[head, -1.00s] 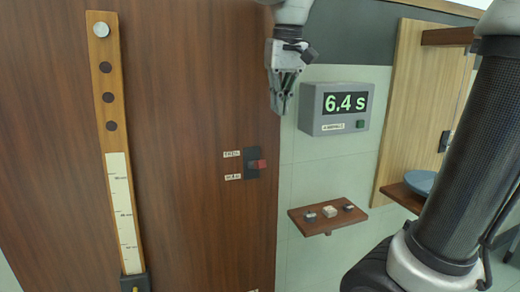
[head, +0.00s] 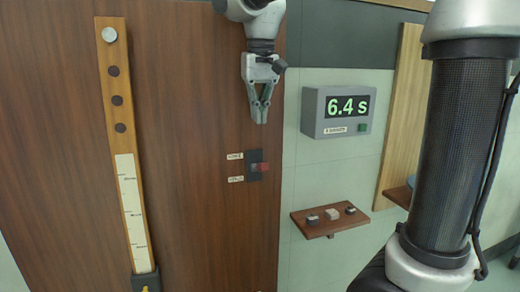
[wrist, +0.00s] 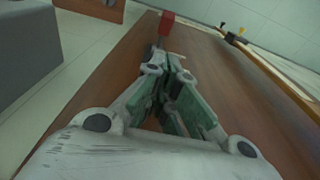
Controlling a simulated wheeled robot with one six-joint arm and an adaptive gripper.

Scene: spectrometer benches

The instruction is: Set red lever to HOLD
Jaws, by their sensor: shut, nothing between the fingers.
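The red lever (head: 264,167) sticks out from a dark plate (head: 254,158) on the brown wood panel. Two small white labels, an upper one (head: 235,156) and a lower one (head: 236,179), sit left of the plate; their text is too blurred to read. The lever is about midway between the label heights. My gripper (head: 261,120) points down above the lever, apart from it, with fingertips together and empty. In the wrist view the red lever (wrist: 166,24) shows beyond the fingertips (wrist: 163,62).
A grey timer box (head: 337,111) reading 6.4 s hangs right of the panel. Below it a small wooden shelf (head: 330,223) holds several little blocks. A wooden scale strip (head: 131,190) runs down the panel's left.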

